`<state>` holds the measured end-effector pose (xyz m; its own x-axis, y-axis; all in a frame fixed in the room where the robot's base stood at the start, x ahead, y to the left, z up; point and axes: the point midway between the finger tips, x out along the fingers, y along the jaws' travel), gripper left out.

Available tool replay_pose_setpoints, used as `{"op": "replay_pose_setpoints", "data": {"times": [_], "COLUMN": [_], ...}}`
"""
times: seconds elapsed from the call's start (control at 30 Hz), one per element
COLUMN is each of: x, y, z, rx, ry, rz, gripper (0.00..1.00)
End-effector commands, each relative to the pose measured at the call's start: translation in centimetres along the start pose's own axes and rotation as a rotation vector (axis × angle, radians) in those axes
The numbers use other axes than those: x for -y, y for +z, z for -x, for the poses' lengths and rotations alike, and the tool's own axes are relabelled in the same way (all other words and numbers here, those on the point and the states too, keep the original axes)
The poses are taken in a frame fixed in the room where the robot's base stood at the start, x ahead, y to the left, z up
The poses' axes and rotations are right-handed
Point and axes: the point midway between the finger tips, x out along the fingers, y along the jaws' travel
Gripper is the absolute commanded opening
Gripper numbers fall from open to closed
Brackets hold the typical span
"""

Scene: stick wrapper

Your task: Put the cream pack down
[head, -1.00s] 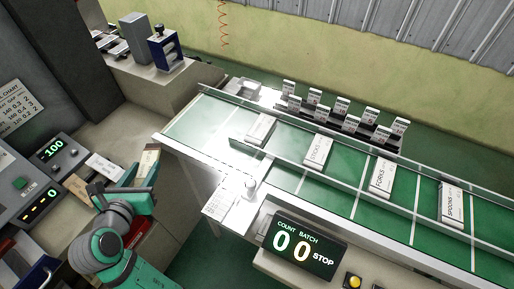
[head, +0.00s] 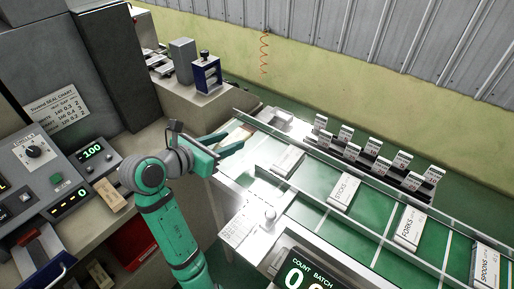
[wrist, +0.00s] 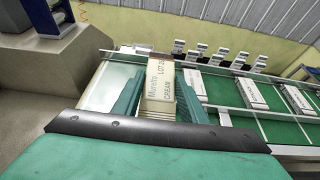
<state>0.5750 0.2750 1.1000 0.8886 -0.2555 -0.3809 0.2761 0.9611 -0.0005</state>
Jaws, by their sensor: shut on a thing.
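In the head view my gripper (head: 232,147) reaches over the left end of the green conveyor (head: 258,154). The pack is mostly hidden there by the fingers. I cannot tell whether the pack touches the belt.
White packs marked STICKS (head: 343,191), FORKS (head: 411,228) and SPOONS (head: 485,268) lie farther right on the belt, with a rail (head: 350,165) behind. Small cartons (head: 375,155) stand beyond. A tan pack (head: 110,195) lies on the bench.

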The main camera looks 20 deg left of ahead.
Motion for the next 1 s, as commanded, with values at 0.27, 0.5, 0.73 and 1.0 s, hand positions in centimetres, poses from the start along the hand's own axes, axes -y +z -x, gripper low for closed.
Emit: {"op": "replay_pose_setpoints", "data": {"times": [0.27,0.5,0.73,1.0], "x": [-2.3,-3.7,-4.4,-4.8], "y": [-0.5,-2.4,-3.5,-5.2], "z": [-6.0,-10.7,-13.0,-14.5], "rx": [-0.003,-0.004,-0.001,-0.003], "ry": [-0.001,-0.001,-0.001,0.001], "rz": [0.002,0.003,0.0,0.003], "gripper": [0.18,0.18,0.18,0.18]}}
